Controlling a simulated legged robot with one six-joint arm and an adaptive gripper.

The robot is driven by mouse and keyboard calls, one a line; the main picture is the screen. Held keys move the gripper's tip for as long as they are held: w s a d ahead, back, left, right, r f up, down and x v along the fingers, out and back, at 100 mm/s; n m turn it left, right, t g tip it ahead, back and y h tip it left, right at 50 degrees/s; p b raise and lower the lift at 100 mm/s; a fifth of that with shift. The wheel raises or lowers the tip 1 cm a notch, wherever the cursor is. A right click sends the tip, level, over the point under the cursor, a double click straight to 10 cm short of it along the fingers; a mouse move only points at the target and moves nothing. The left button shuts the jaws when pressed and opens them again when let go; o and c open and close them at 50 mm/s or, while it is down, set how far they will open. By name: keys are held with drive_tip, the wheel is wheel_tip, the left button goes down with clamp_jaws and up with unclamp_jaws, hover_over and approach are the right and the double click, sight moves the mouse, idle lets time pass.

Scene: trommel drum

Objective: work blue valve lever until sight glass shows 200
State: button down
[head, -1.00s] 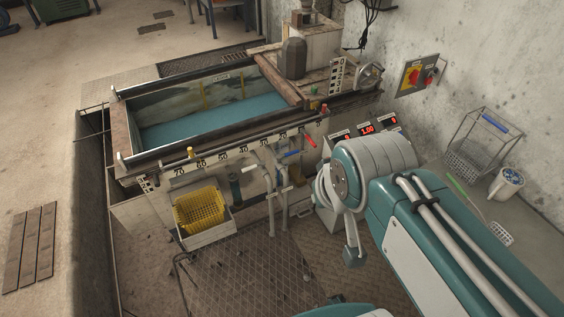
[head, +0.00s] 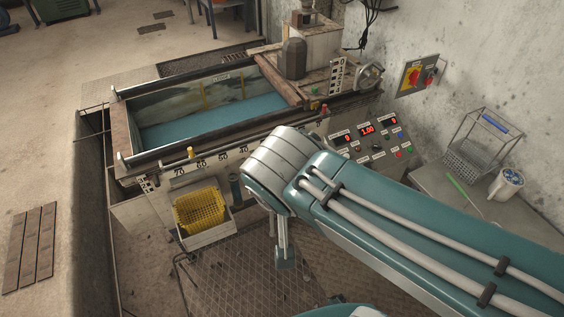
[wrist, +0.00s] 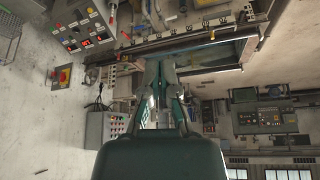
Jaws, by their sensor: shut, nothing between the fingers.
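My gripper (wrist: 160,68) points toward the tank in the wrist view, its two teal fingers together and nothing between them. In the head view the fingers are not clearly visible, and my arm covers the pipes and valves below the tank's front rail. The blue valve lever is hidden there now, and I cannot pick it out in the wrist view. The tank (head: 122,127) holds blue-green water, with yellow upright strips and a small level label on its back wall. I cannot make out a sight glass or its reading.
A control panel (head: 346,136) with red displays, the middle one reading 1.00, stands right of my arm. A yellow basket (head: 200,209) sits below the numbered front rail.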

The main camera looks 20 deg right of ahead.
drive_tip(key=w+a+m+h, duration=0.1)
drive_tip(key=w+a+m, duration=0.1)
drive_tip(key=a, duration=0.9)
drive_tip(key=shift+w, duration=0.7)
unclamp_jaws()
drive_tip(key=v, duration=0.8)
idle(0.5)
idle(0.3)
